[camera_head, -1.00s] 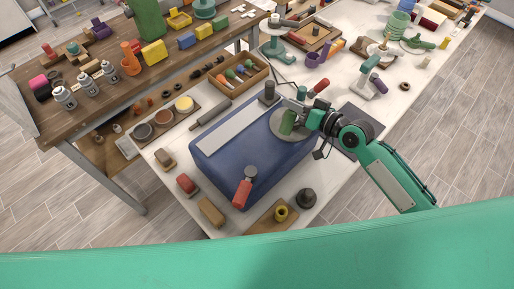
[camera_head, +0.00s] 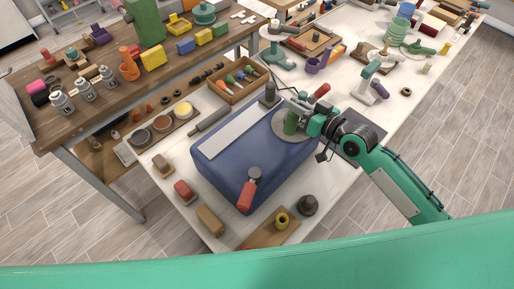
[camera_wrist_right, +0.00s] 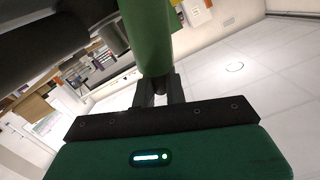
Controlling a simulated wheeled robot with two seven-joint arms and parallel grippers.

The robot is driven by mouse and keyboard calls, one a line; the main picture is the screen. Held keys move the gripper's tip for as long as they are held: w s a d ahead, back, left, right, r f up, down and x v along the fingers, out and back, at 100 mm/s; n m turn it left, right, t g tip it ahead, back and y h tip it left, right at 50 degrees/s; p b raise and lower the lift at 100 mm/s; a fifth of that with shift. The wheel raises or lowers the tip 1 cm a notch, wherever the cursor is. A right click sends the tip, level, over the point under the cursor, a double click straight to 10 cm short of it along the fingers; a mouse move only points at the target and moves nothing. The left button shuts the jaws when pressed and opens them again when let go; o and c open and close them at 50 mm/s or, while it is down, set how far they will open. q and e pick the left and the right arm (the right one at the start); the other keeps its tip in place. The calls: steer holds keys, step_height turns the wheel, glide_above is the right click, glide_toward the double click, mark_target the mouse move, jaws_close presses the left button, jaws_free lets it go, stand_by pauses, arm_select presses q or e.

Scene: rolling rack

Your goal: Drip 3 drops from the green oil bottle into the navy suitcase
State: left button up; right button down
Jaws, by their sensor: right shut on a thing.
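The navy suitcase (camera_head: 222,172) lies on the white table with a pale grey strip along its top. My right gripper (camera_head: 302,121) is shut on the green oil bottle (camera_head: 290,123), held at the suitcase's far right end, in front of a round grey disc (camera_head: 281,132). I cannot tell the height of the gap below the bottle. In the right wrist view the green bottle (camera_wrist_right: 148,32) is close up between the fingers. Its mouth and any drops cannot be made out. My left gripper is not in view.
A red-handled tool (camera_head: 247,193) rests at the suitcase's near edge. A dark grey cylinder (camera_head: 270,93) stands beyond it. A wooden tray of tools (camera_head: 237,92) lies behind. Several blocks line the table's left edge, and a dark knob (camera_head: 307,205) stands at the front right.

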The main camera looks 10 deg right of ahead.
steer(key=shift+s+r+p, duration=0.1)
steer(key=shift+r+p, duration=2.2)
steer(key=shift+r, duration=0.6)
steer(key=shift+f, duration=0.1)
steer(key=shift+f+b, duration=0.15)
steer(key=shift+b, duration=0.35)
steer(key=shift+n+t+b, duration=0.4)
steer(key=shift+n+b, duration=0.45)
steer(key=shift+n, duration=0.15)
steer(key=shift+n+b, duration=0.6)
steer(key=shift+r+t+y, duration=0.2)
steer(key=shift+t+y, duration=0.1)
